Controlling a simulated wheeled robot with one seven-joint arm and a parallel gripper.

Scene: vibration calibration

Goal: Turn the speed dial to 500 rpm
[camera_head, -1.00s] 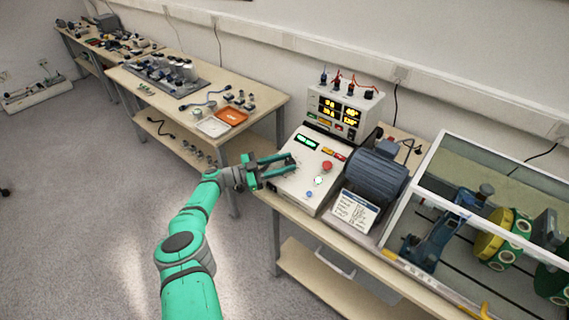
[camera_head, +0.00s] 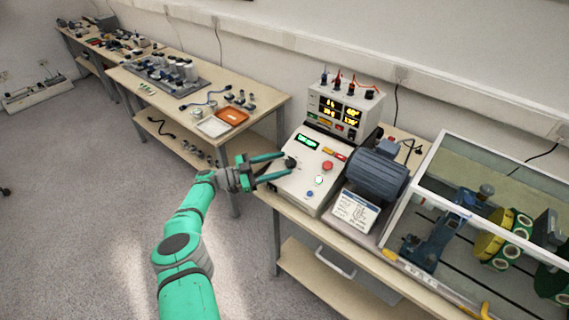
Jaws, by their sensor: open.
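The speed dial (camera_head: 290,163) is a small dark knob on the sloped face of the light grey control box (camera_head: 302,187). A green display (camera_head: 307,142) is lit above it, too small to read. My gripper (camera_head: 287,165) is open, reaching in from the left with its two green fingers apart. The fingertips are at the dial, one on its upper side and one on its lower side. I cannot tell whether they touch it. The dial's pointer and markings are too small to read.
A red button (camera_head: 327,165), a lit white-green button (camera_head: 319,180) and a blue button (camera_head: 309,194) sit right of the dial. A meter unit (camera_head: 343,108) stands behind. A blue motor (camera_head: 376,174) and a clear-walled enclosure (camera_head: 470,215) are to the right.

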